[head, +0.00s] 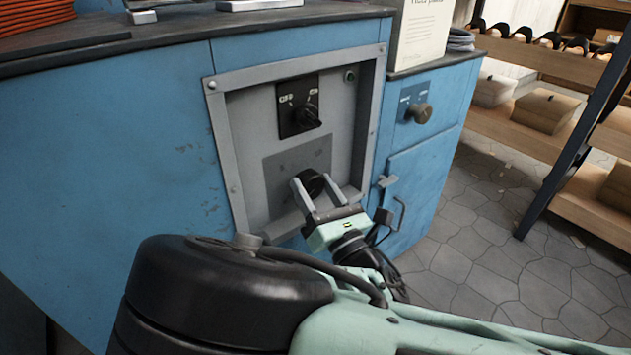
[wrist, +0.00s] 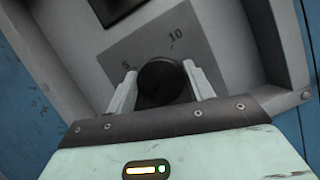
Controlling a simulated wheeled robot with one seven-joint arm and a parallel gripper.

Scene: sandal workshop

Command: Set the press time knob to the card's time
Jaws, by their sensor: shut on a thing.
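The press time knob (head: 312,183) is a round black knob low on the recessed grey panel (head: 251,127) of the blue cabinet. My gripper (head: 315,190) is shut on it, one finger on each side. In the wrist view the knob (wrist: 160,83) sits between the two fingers, on a darker grey plate (wrist: 148,42) with marks "5" at left and "10" at upper right. The knob's pointer is too dark to read. A white card (head: 422,35) with print stands on the cabinet top at right; its text is cut off and no time can be read.
A black rotary switch (head: 302,107) marked "OFF" sits above the knob, with a small green button (head: 350,75) to its right. The recess has a raised metal frame (head: 228,150). Shelves (head: 535,132) with boxes stand at far right.

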